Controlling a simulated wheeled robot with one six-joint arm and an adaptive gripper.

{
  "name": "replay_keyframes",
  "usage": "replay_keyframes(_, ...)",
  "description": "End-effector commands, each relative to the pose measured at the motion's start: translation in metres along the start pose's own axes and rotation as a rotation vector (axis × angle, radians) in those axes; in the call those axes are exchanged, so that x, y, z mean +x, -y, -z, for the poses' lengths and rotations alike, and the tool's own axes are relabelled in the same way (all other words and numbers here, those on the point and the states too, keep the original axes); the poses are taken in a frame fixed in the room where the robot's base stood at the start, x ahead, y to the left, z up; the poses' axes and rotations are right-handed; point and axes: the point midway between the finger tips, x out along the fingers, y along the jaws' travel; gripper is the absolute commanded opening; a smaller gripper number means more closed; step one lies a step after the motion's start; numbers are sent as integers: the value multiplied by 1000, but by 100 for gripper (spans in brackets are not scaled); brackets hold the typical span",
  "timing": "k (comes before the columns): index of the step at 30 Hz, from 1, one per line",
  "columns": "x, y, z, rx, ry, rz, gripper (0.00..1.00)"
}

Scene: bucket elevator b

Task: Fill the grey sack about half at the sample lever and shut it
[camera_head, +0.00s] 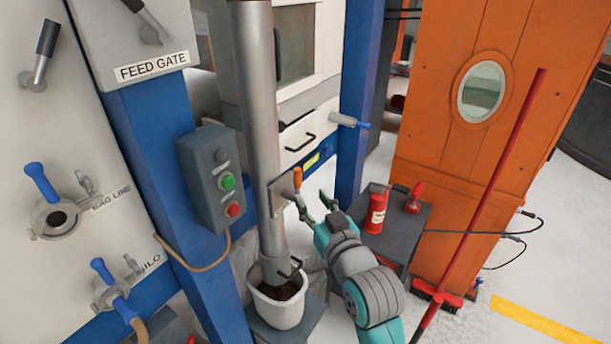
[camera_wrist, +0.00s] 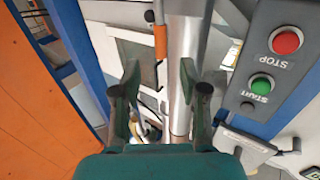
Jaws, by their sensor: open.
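The sample lever, with an orange handle (camera_head: 297,179), sticks up from a small plate on the silver pipe (camera_head: 262,130). In the wrist view the orange handle (camera_wrist: 160,41) shows just beyond and between my fingertips. My gripper (camera_head: 315,203) is open and empty, close to the lever, and I cannot tell whether it touches it. Its two fingers also show in the wrist view (camera_wrist: 160,85). A pale grey-white open container (camera_head: 275,318), which may be the grey sack, stands upright under the pipe's lower end. Dark material shows inside; the pipe partly hides its mouth.
A grey control box (camera_head: 210,178) with green and red buttons hangs left of the pipe. A dark table (camera_head: 408,238) with a red extinguisher (camera_head: 377,210) stands right of my arm. A red broom (camera_head: 480,205) leans before the orange door (camera_head: 432,110). Open floor lies at right.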

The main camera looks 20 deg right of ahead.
Motion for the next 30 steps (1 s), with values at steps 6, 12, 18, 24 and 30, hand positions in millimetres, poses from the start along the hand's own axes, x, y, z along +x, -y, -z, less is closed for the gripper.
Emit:
replay_keyframes(6, 40, 0, 1, 0, 0, 0, 43)
replay_keyframes(12, 71, 0, 1, 0, 0, 0, 43)
replay_keyframes(18, 89, 0, 0, 0, 2, -1, 43)
replay_keyframes(24, 93, 0, 0, 0, 2, -1, 43)
replay_keyframes(30, 93, 0, 0, 0, 2, -1, 33)
